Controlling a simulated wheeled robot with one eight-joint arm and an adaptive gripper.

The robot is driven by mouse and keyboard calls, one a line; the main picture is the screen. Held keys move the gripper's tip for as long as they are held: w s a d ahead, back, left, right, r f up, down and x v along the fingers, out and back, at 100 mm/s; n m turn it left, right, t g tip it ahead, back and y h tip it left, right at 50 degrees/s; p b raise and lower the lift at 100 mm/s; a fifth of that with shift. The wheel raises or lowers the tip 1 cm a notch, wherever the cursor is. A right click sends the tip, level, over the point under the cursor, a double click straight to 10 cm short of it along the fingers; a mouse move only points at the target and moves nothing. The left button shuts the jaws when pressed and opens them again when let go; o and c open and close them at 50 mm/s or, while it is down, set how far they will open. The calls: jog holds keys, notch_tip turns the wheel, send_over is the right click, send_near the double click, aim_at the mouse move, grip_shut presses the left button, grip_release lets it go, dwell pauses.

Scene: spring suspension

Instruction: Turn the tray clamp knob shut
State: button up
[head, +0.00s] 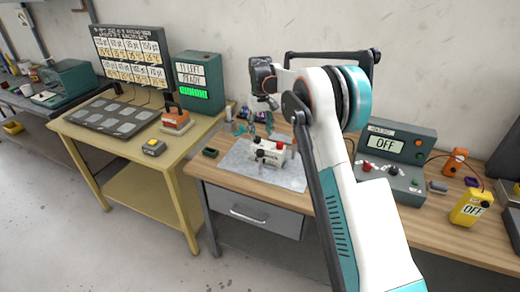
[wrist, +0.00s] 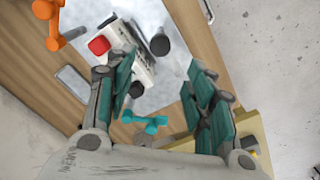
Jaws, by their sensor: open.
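A white block-like device (head: 268,152) stands on a grey metal sheet (head: 292,176) on the wooden bench. It has a red knob (head: 281,146) on one side, and the red knob also shows in the wrist view (wrist: 98,45). A black round knob or post (wrist: 160,44) stands beside the device in the wrist view. I cannot tell which of these is the tray clamp knob. My gripper (wrist: 162,84) is open and empty, pointing down above the device. Its left finger covers part of the device in the wrist view.
A teal lever-shaped piece (wrist: 146,122) shows between my fingers, and an orange one (wrist: 48,22) at top left. A grey-green control box (head: 393,152) reading OFF stands right of the device. A yellow table (head: 160,195) stands left of the bench.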

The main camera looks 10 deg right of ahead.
aim_at(260, 151)
notch_tip(260, 151, down, 10)
jog(key=shift+f+b, duration=0.1)
jog(key=shift+b, duration=0.4)
grip_shut()
